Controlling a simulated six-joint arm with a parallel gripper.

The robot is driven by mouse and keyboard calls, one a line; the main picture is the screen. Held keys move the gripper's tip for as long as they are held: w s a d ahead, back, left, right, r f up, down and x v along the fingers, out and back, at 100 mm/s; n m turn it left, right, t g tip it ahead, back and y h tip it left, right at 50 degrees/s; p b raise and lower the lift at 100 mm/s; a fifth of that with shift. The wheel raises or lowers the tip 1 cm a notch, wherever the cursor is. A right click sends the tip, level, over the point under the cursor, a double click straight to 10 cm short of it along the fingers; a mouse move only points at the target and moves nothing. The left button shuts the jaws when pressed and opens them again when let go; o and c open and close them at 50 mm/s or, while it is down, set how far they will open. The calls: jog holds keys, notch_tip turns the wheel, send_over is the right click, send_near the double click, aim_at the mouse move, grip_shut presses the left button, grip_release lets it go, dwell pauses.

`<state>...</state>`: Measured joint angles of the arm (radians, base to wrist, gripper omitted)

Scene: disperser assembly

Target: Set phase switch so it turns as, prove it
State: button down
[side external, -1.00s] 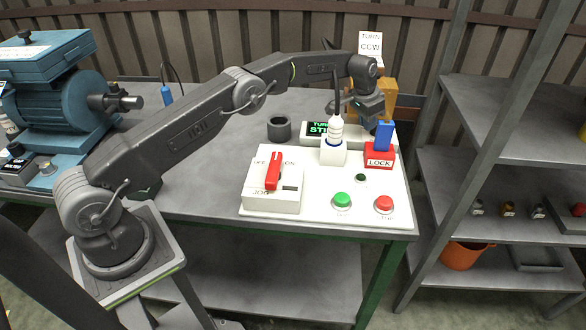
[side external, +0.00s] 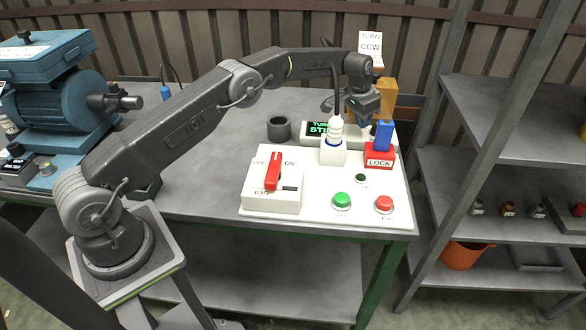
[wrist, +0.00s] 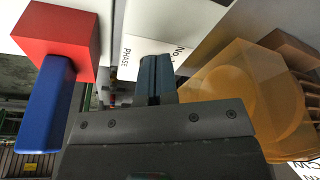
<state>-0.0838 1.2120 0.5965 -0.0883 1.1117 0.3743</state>
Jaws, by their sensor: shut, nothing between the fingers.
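My gripper (side external: 367,118) is behind the red LOCK block (side external: 379,161) and its blue upright piece (side external: 384,134), near the back right of the white panel. In the wrist view its dark fingers (wrist: 155,80) are together and empty, over a white plate (wrist: 138,50) with a partly covered label reading "PHASE" and "No". The switch itself cannot be made out. A sign (side external: 370,47) reads "TURN CCW". A display (side external: 319,128) shows green text, "TURN" and a partly hidden word. A translucent amber part (wrist: 235,85) is right of the fingers in the wrist view.
The panel carries a red-handled ON/OFF box (side external: 272,185), a green button (side external: 342,201), a red button (side external: 384,203) and a white ribbed connector (side external: 335,130) with a cable. A dark ring (side external: 279,128) and a blue motor (side external: 60,105) are left. Shelves stand right.

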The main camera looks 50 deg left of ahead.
jog(key=shift+w+d+r, duration=0.1)
jog(key=shift+d+r, duration=0.05)
jog(key=shift+r, duration=2.45)
jog(key=shift+d+f, duration=0.4)
jog(key=shift+f, duration=0.65)
jog(key=shift+d+f, duration=0.45)
jog(key=shift+f, duration=0.55)
jog(key=shift+d+f, duration=0.4)
jog(key=shift+f, duration=0.65)
